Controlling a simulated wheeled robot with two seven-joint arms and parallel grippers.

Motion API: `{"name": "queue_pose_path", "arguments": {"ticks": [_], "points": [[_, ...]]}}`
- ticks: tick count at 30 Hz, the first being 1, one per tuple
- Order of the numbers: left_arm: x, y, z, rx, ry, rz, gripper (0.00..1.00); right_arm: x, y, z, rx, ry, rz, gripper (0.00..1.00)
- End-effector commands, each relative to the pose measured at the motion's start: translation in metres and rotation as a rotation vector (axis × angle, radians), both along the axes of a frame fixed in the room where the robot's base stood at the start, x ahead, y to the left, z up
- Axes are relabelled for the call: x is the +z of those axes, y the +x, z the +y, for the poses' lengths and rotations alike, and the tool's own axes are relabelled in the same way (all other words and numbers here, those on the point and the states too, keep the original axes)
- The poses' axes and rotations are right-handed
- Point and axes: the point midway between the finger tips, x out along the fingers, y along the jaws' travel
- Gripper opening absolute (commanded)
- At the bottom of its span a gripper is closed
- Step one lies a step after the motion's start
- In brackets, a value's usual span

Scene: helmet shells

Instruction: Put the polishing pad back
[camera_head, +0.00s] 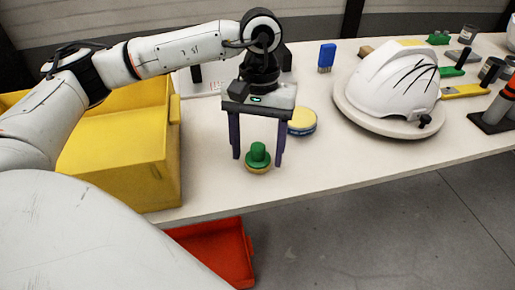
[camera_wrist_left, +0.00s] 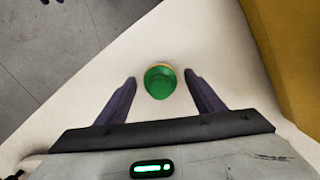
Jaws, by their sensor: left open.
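The polishing pad (camera_head: 258,158), with a green knob on top and a yellowish base, stands upright on the table near its front edge. In the left wrist view the pad (camera_wrist_left: 160,81) shows from above, between and just beyond the two fingertips. My left gripper (camera_head: 258,160) points down over the pad, its dark fingers open on either side, with clear gaps between them and the knob. The left gripper's open fingers (camera_wrist_left: 160,79) also show in the wrist view, holding nothing. My right gripper is not in view.
A round yellow-topped tin (camera_head: 301,122) stands just behind the right finger. A yellow bin (camera_head: 120,150) is at the left, and a red bin (camera_head: 215,250) is below the table edge. A white helmet shell (camera_head: 392,82) sits on a round stand (camera_head: 370,122); tools lie behind.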

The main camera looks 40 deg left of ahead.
Motion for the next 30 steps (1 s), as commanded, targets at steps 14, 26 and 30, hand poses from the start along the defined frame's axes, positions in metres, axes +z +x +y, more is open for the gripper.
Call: {"name": "queue_pose_path", "arguments": {"ticks": [14, 26, 30], "points": [[0.096, 0.011, 0.004, 0.0, -0.002, -0.005, 0.62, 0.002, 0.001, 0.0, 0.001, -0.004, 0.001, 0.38], [0.117, 0.012, 0.006, 0.0, -0.001, -0.002, 0.62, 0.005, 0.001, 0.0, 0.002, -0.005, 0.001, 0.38], [0.116, 0.013, 0.006, 0.0, -0.001, -0.003, 0.62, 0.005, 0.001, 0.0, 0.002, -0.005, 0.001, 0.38]]}}
